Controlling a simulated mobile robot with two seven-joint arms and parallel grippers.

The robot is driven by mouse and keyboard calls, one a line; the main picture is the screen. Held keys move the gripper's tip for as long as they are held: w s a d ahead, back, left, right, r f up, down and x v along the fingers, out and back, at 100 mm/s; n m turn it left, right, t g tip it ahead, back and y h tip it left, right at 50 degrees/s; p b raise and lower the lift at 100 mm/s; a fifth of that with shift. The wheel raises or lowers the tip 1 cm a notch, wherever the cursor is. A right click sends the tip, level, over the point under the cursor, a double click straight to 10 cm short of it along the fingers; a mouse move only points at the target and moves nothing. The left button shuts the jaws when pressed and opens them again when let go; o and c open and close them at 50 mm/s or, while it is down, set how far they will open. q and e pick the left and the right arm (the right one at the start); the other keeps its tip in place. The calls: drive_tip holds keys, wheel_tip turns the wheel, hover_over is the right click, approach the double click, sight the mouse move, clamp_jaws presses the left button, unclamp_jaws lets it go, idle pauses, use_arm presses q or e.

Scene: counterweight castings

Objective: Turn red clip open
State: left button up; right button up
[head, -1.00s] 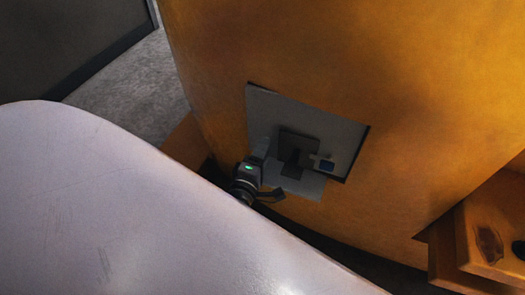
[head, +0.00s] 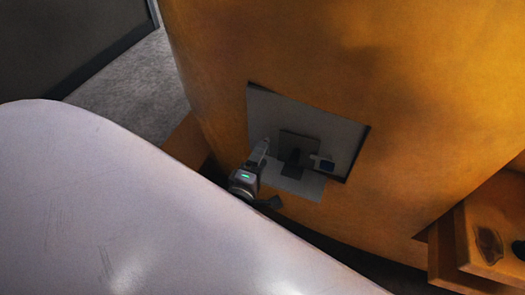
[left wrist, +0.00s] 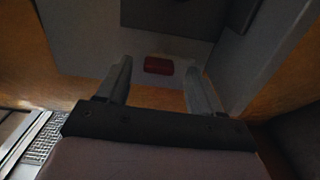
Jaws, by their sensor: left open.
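The red clip (left wrist: 158,66) is a small red block on a grey surface in the left wrist view, lying in line with the gap between my fingers. I cannot make it out in the head view. My left gripper (left wrist: 157,76) is open and empty, one finger on each side of that gap. I cannot tell how far the clip is beyond the fingertips. In the head view my left gripper (head: 263,148) is at the lower left of the grey recessed panel (head: 345,129). My right gripper is not in view.
The panel is set in a large orange casting (head: 400,60). A wooden-looking block (head: 488,245) stands at lower right. My own pale body covers the lower left.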

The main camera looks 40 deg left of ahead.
use_arm(q)
drive_tip(key=shift+v, duration=2.4)
drive_tip(key=shift+d, duration=0.1)
drive_tip(key=s+d+r+m+g+h+p, duration=0.2)
drive_tip(key=s+d+m+g+h+p, duration=0.1)
drive_tip(key=m, duration=0.8)
drive_tip(key=s+d+r+m+g+h+p, duration=0.1)
drive_tip(key=s+d+m+g+h+p, duration=0.2)
drive_tip(key=m, duration=0.9)
drive_tip(key=s+d+g+p, duration=0.1)
drive_tip(key=s+p, duration=0.2)
drive_tip(key=s, duration=0.2)
drive_tip(key=shift+r, duration=0.4)
